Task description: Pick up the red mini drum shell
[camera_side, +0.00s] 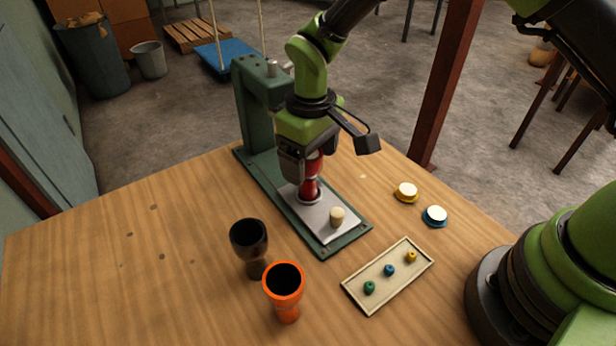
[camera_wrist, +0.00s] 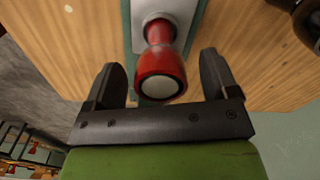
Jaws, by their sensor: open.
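The red mini drum shell (camera_side: 309,189) stands upright on the pale plate of the green press, its foot in a light ring. Its upper part is partly hidden by my gripper (camera_side: 303,160) in the side view. In the wrist view the red shell (camera_wrist: 161,68) shows a pale disc inside its wide red rim. It lies between the two dark fingers of my gripper (camera_wrist: 160,75), with a visible gap on each side. My gripper is open and comes down over the shell from above.
The green press column (camera_side: 257,105) rises close behind my gripper. A small wooden knob (camera_side: 337,217) stands on the plate. A black goblet shell (camera_side: 250,240) and an orange one (camera_side: 284,288) stand in front. A tray (camera_side: 404,268) and two white-topped discs lie right. The table's left is clear.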

